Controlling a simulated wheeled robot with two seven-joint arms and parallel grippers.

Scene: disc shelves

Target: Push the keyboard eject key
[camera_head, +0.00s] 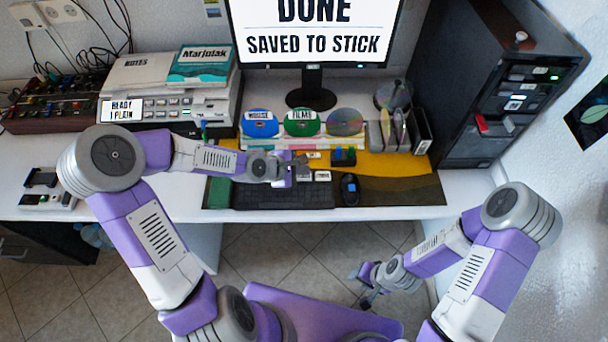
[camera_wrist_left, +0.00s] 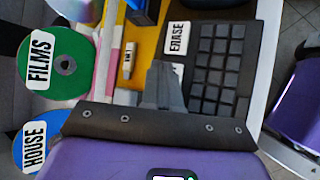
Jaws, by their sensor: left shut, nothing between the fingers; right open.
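The black keyboard (camera_head: 285,196) lies at the front of the desk, partly covered by my left arm. In the left wrist view the keyboard (camera_wrist_left: 222,70) shows rows of dark keys and a white ERASE label (camera_wrist_left: 178,42) near its edge. I cannot pick out an eject key; it may be hidden or too small to read. My left gripper (camera_head: 302,162) is shut and empty over the keyboard's back edge. Its fingertips (camera_wrist_left: 165,70) are beside the ERASE label; I cannot tell if they touch anything. My right gripper (camera_head: 362,285) is open and empty, low in front of the desk.
The monitor (camera_head: 312,45) reads "DONE SAVED TO STICK". A mouse (camera_head: 349,189) lies right of the keyboard. Labelled discs, including a green FILMS disc (camera_head: 302,121), stand behind. A black computer tower (camera_head: 490,90) stands at right, a printer-like machine (camera_head: 165,105) at left.

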